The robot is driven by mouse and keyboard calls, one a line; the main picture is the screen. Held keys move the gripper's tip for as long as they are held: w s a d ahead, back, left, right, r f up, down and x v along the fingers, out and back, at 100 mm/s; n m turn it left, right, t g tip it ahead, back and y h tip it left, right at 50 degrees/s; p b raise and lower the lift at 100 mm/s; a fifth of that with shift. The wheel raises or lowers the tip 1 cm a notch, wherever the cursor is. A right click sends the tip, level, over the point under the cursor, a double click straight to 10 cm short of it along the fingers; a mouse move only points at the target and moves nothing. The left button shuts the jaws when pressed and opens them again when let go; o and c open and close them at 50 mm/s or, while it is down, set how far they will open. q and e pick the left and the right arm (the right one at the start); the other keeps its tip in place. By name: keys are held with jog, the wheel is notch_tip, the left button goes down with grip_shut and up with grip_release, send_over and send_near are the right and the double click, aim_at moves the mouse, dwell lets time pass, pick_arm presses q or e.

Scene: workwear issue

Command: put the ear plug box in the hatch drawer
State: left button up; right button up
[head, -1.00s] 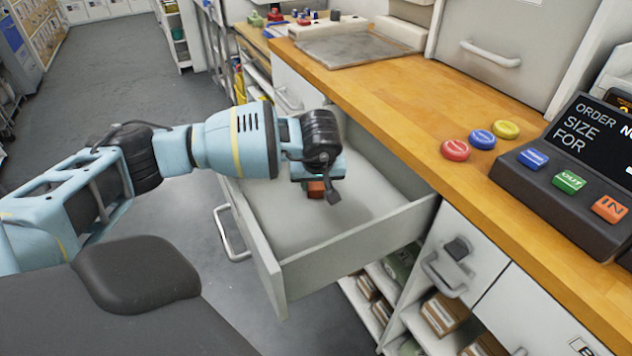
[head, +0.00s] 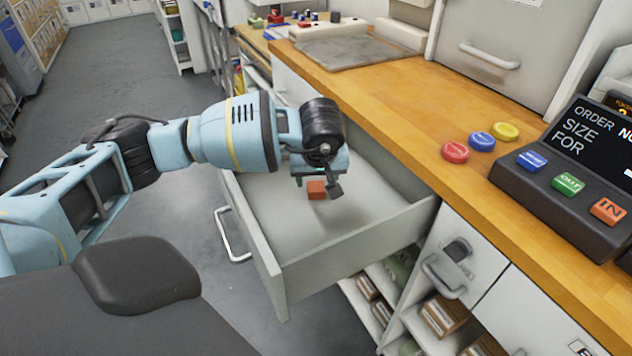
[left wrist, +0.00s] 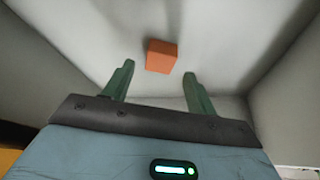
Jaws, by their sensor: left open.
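The ear plug box, a small orange-red block (head: 316,190), lies on the floor of the open hatch drawer (head: 350,236). In the left wrist view the orange block (left wrist: 161,56) sits just beyond the fingertips, apart from them, with drawer floor around it. My left gripper (head: 314,180) is over the drawer, near the block. In the left wrist view its two green fingers (left wrist: 157,78) are spread, with nothing between them. The wrist hides part of the drawer's back in the head view. My right gripper is not in view.
The wooden counter (head: 400,110) runs above the drawer, with red, blue and yellow round buttons (head: 481,141) and an order console (head: 570,170). Shelves with boxes (head: 440,312) stand below. The floor (head: 130,75) left of the drawer is clear.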

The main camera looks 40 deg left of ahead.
pick_arm(q)
jog(key=v, duration=0.8)
jog(key=shift+r+p, duration=0.3)
